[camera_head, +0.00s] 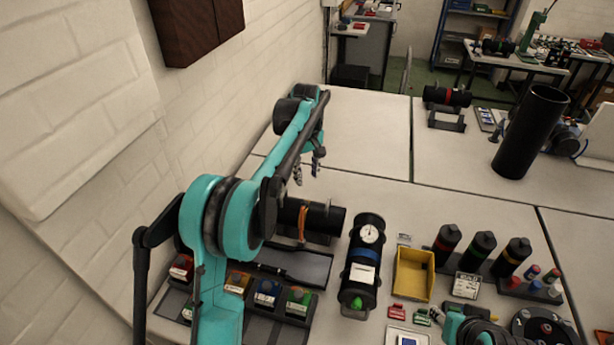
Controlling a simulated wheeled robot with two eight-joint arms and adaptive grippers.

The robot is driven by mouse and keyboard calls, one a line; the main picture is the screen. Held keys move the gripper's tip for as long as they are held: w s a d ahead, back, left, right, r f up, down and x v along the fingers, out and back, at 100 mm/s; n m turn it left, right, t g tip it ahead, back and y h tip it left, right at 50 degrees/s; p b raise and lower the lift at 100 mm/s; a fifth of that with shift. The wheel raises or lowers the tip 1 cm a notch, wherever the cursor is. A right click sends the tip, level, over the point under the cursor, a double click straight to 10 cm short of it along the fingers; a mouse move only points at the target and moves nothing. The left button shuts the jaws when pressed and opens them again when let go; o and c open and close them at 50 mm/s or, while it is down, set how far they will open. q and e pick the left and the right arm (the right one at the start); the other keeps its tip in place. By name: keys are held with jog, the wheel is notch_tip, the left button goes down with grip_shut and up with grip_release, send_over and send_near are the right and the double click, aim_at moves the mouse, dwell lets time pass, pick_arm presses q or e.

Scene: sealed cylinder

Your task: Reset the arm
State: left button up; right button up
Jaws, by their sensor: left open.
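My left arm (240,220) rises from the lower left and bends over the table. Its gripper (308,172) hangs near the far left part of the table, with its fingers apart and nothing between them. It is small in the view. A dark cylinder with an orange band (325,220) lies partly behind my left arm.
A yellow bin (413,275) stands right of the gauge cylinder. Several black bottles (479,252) stand further right. A tall black tube (531,132) and a cylinder on a stand (447,97) are at the back. The wall (215,110) runs close along the left. The table's back middle is clear.

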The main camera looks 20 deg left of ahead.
pick_arm(q)
jog(key=s+d+r+m+t+b, duration=0.1)
jog(key=s+d+m+t+b, duration=0.15)
jog(key=s, duration=0.55)
jog(key=s+d+r+m+t+b, duration=0.1)
jog(key=s+m+b, duration=0.15)
jog(key=s, duration=0.45)
jog(key=s+d+f+m+t+b, duration=0.1)
jog(key=s+f+m+t, duration=0.1)
jog(key=s+f, duration=0.3)
jog(key=s+d+f+m+t+b, duration=0.1)
jog(key=s+f+m, duration=0.3)
jog(key=s, duration=0.7)
jog(key=shift+d+f+t+b, duration=0.2)
jog(key=shift+f+t+b, duration=0.15)
jog(key=shift+f, duration=0.6)
